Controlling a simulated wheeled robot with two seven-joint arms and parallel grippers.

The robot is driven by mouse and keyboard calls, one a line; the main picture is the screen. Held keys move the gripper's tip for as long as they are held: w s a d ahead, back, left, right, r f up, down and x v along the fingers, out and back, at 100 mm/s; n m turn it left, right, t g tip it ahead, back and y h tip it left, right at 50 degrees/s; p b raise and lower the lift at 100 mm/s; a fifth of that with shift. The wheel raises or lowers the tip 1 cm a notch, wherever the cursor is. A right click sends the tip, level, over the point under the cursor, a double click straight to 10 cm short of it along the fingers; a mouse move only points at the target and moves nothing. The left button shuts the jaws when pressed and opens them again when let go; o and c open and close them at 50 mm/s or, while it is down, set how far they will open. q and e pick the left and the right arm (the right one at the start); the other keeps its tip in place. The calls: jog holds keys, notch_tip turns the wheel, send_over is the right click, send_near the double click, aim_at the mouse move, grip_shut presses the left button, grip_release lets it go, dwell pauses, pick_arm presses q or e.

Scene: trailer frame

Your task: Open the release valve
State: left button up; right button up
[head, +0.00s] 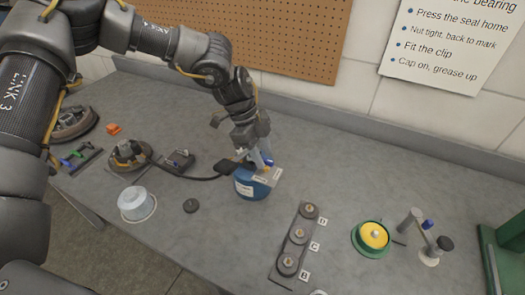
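A blue round container (252,184) with pale labels stands on the grey bench near the middle. A dark hose runs from it to the left. My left gripper (262,160) points down at the top of this container and partly hides it. A small light-blue part shows between or beside the fingertips. I cannot tell whether the fingers are open or closed on it. I cannot make out for sure which part is the release valve. My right gripper is not in view.
Left of the container stand a grey pot (132,203), a round hub-like part (129,154) and a small dark tray (177,162). To the right are a lettered plate (292,245), a green-and-yellow pot (373,236) and a small metal stand (408,222). A pegboard wall rises behind.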

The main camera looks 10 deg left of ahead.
pick_arm(q)
jog(key=shift+f, duration=0.1)
grip_shut()
dwell(0.4)
jog(key=m, duration=0.2)
jog(key=m+g+p, duration=0.1)
jog(key=shift+w+d+m+g+y, duration=0.2)
jog(key=shift+m+g+y, duration=0.1)
jog(key=shift+m, duration=0.1)
jog(key=m+p, duration=0.1)
jog(key=m, duration=0.1)
jog(key=m+g+y, duration=0.1)
jog(key=m, duration=0.1)
jog(key=shift+w+d+m+p, duration=0.1)
jog(key=shift+w+m+p, duration=0.05)
jog(key=shift+m+p, duration=0.2)
jog(key=m+y+p, duration=0.1)
jog(key=m, duration=0.1)
jog(key=m+g+y+p, duration=0.1)
jog(key=m, duration=0.2)
jog(key=shift+d, duration=0.2)
jog(key=shift+d+m+y+p, duration=0.15)
jog(key=shift+m+y+p, duration=0.7)
jog(key=shift+m, duration=1.2)
